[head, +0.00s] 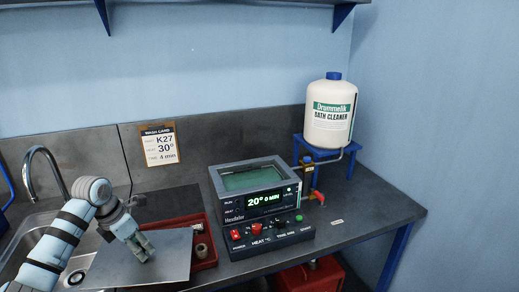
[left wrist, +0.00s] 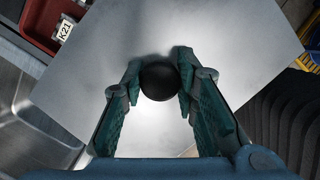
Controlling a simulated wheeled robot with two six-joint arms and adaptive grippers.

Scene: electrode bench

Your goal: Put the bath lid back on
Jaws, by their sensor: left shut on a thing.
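The bath lid (head: 170,262) is a flat grey metal plate at the front left in the head view, in front of the red tray and beside the sink. My left gripper (head: 145,250) is shut on the lid's round black knob (left wrist: 160,80), with a finger on each side of it in the left wrist view. The lid (left wrist: 215,35) fills most of that view. The bath (head: 228,204) stands to the right of the lid, its top open and greenish inside. Its display reads 20° 0 MIN. My right gripper is out of view.
A red tray (head: 207,250) lies partly under the lid in view; a K21 tag (left wrist: 65,27) shows in it. A bath cleaner bottle (head: 329,128) stands on a blue stand right of the bath, near a red-handled tap (head: 319,197). The sink (head: 42,240) is at left.

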